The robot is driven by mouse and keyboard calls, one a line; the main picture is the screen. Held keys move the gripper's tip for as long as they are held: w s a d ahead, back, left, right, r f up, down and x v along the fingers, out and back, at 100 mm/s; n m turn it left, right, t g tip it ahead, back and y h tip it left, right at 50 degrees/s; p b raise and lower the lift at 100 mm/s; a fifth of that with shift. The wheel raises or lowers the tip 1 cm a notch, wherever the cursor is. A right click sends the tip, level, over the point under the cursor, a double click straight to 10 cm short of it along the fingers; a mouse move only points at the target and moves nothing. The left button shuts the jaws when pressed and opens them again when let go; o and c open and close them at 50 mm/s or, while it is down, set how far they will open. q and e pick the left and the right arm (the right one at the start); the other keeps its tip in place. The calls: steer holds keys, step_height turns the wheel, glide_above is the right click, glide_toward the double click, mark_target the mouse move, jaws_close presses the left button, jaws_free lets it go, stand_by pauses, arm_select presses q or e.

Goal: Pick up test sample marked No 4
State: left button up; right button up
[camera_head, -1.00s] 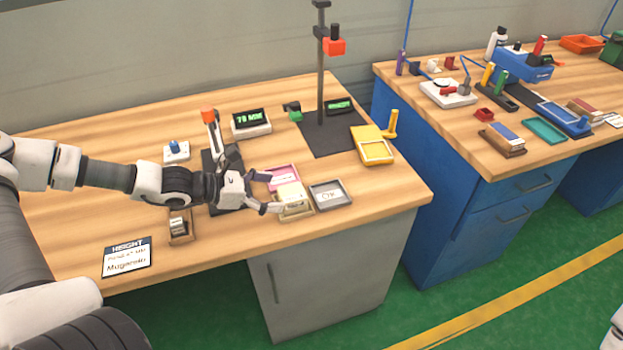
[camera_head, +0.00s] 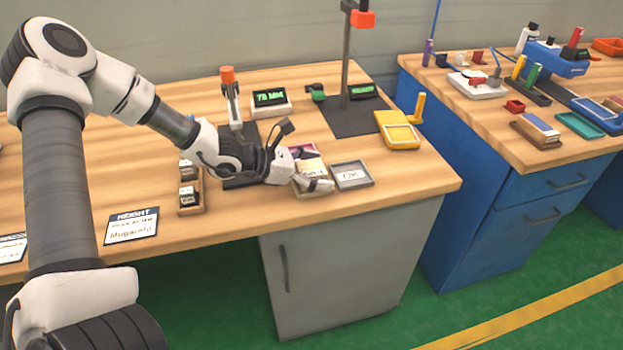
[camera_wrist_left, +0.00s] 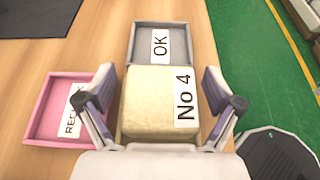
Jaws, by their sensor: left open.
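The test sample marked No 4 (camera_wrist_left: 151,105) is a pale yellow block with a white label. In the left wrist view it lies between the two fingers of my left gripper (camera_wrist_left: 163,100), which is open around it. In the head view my left gripper (camera_head: 312,170) is over the front of the wooden table, and the sample (camera_head: 311,165) shows only partly between its fingers. I cannot tell whether the fingers touch the block. My right gripper is not in view.
A grey tray labelled OK (camera_head: 352,176) sits beside the sample, and a pink tray (camera_wrist_left: 50,122) with a partly hidden label is on its other side. A wooden rack (camera_head: 191,207) with small blocks stands to the left. A yellow tray (camera_head: 403,138) is further right.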

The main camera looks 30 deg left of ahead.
arm_select(q)
steer(key=c, duration=1.1)
steer(key=shift+r, duration=0.2)
